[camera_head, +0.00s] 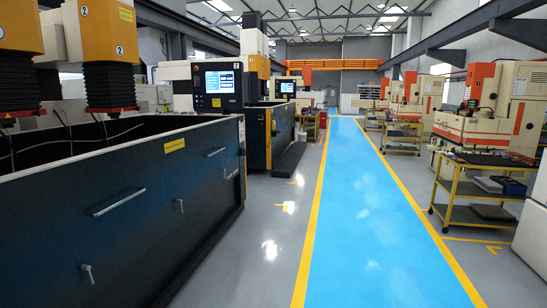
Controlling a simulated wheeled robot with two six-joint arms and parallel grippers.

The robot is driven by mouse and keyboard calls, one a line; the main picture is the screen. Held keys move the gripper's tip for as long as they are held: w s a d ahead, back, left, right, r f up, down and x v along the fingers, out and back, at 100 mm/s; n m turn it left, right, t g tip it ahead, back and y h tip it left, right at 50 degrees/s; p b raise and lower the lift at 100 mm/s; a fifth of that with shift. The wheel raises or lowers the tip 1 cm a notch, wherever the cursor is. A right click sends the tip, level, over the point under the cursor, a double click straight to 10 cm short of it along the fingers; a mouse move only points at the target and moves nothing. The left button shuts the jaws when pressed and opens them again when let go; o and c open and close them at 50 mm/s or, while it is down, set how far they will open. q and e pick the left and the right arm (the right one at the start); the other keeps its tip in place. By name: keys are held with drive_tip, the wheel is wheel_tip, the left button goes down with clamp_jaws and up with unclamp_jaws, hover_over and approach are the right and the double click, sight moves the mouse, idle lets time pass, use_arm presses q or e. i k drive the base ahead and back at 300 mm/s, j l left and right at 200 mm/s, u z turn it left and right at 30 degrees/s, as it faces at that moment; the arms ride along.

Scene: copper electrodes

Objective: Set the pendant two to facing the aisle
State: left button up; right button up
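A dark control pendant (218,86) with a lit blue-and-white screen stands beyond the near machine tank, left of the aisle. Its screen is turned mostly towards me, and keys show along its lower edge. A second, smaller pendant (285,88) with a lit screen is farther back, also left of the aisle. The nearest yellow machine heads (106,28) carry round labels marked 2. Neither of my grippers is in view.
A long dark tank (125,215) with handles fills the left side. The blue aisle (362,220) with yellow edge lines runs straight ahead and is clear. Grey floor lies between tank and aisle. A yellow-framed cart (458,188) and orange-and-cream machines (490,110) stand right.

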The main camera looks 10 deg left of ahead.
sight(217, 84)
drive_tip(key=i+j+u, duration=0.25)
drive_tip(key=i, duration=1.2)
drive_tip(key=i+j+u, duration=0.15)
drive_tip(key=i+u, duration=0.15)
drive_tip(key=i, duration=4.8)
